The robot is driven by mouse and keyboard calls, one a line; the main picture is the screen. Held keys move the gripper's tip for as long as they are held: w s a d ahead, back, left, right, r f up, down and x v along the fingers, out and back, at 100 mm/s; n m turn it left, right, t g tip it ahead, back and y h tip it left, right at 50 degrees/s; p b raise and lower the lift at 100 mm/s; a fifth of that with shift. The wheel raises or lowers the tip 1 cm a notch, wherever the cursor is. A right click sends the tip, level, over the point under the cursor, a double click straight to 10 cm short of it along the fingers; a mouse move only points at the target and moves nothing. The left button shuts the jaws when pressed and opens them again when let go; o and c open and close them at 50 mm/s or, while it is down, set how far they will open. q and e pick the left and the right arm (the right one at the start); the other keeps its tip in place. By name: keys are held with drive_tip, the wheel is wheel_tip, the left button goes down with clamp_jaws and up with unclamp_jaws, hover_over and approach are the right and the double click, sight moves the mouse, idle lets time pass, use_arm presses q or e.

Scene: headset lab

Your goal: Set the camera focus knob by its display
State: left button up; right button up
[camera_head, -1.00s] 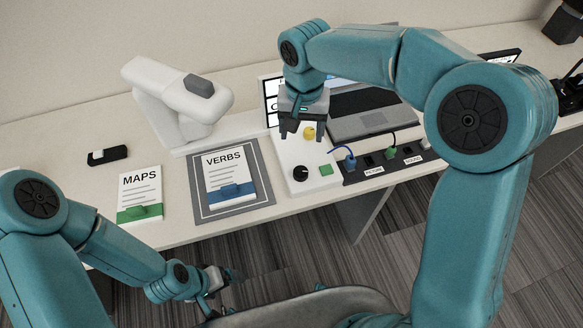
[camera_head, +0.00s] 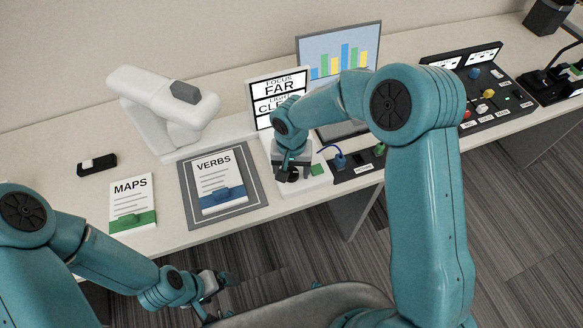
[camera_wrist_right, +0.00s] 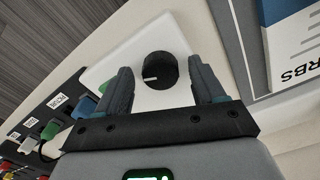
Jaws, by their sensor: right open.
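The display (camera_head: 262,92) stands upright behind the white control box (camera_head: 320,183). Its top row reads FOCUS FAR; the lower row is partly covered by my right arm. The round black knob (camera_wrist_right: 160,70) with a white pointer line is on the white box in the right wrist view; the head view mostly hides it. My right gripper (camera_wrist_right: 160,75) is open over the knob, with one finger to each side and visible gaps. The right gripper (camera_head: 291,172) also shows in the head view. My left gripper (camera_head: 214,285) is low, in front of the table, its jaws unclear.
The white document camera (camera_head: 150,95) stands at left above a grey mat (camera_head: 252,188) with the VERBS booklet (camera_head: 215,178). A green button (camera_head: 318,169) sits beside the knob. A cable strip (camera_head: 358,171) lies right of the box.

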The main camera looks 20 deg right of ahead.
drive_tip(key=shift+f, duration=0.1)
drive_tip(key=c, duration=1.1)
drive_tip(key=shift+o, duration=0.3)
drive_tip(key=shift+n+b, duration=0.65)
drive_tip(key=shift+n, duration=0.35)
drive_tip(key=n+b, duration=0.1)
drive_tip(key=n, duration=0.1)
drive_tip(key=shift+n, duration=0.3)
drive_tip(key=n, duration=0.3)
drive_tip(key=shift+w+b, duration=0.1)
drive_tip(key=shift+b, duration=0.3)
drive_tip(key=shift+n, duration=1.7)
